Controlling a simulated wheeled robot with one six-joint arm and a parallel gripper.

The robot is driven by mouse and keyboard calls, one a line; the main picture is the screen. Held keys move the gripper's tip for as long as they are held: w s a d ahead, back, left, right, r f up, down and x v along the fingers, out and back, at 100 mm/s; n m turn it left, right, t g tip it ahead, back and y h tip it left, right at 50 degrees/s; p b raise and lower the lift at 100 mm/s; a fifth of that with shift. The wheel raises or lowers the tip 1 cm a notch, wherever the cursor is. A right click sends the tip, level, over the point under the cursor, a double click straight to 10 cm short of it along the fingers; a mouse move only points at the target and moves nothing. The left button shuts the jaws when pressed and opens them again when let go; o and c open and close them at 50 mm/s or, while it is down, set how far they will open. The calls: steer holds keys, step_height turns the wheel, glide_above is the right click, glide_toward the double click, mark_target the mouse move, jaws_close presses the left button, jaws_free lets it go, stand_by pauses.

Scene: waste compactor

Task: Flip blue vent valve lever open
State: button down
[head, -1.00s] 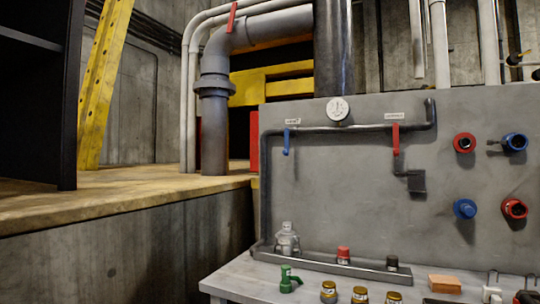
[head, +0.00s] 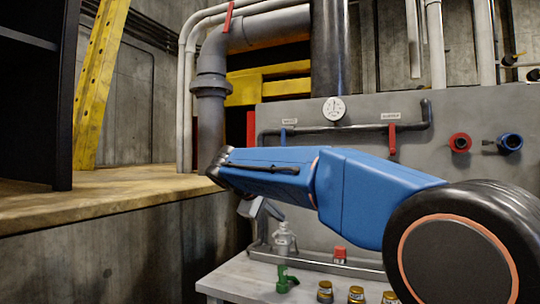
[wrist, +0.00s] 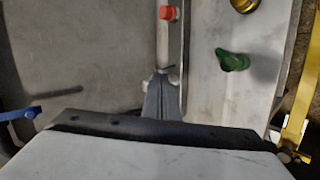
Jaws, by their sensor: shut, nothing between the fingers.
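The blue vent valve lever (head: 284,136) is on the pipe at the left of the grey panel. In the head view its upper end shows and my blue arm hides the rest. In the wrist view a blue lever (wrist: 22,115) shows at the far left, apart from my fingers. My gripper (head: 262,208) is in front of the panel's left edge, lower than the lever. The wrist view shows its fingers (wrist: 160,78) together, with nothing held.
A red lever (head: 392,139) hangs further right on the same pipe, below a label. A gauge (head: 334,109) sits above the pipe.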

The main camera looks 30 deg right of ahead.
steer(key=w+a+r+m+g+h, duration=0.1)
steer(key=w+r+h, duration=0.3)
steer(key=w+r, duration=0.4)
steer(key=w+a+r+g+h, duration=0.1)
steer(key=w+a+r+h, duration=0.2)
steer(key=w+r, duration=0.6)
steer(key=w+h, duration=0.2)
steer(key=w, duration=0.3)
steer(key=shift+a+r+m, duration=0.3)
steer(key=shift+a+m, duration=0.05)
steer(key=shift+m, duration=0.05)
glide_toward(282, 142)
step_height(282, 142, down, 4)
steer(key=w+d, duration=0.1)
steer(key=d, duration=0.2)
steer(key=shift+s+d+r, duration=0.1)
steer(key=shift+s+d, duration=0.05)
steer(key=shift+d, duration=0.4)
steer(key=shift+s, duration=0.1)
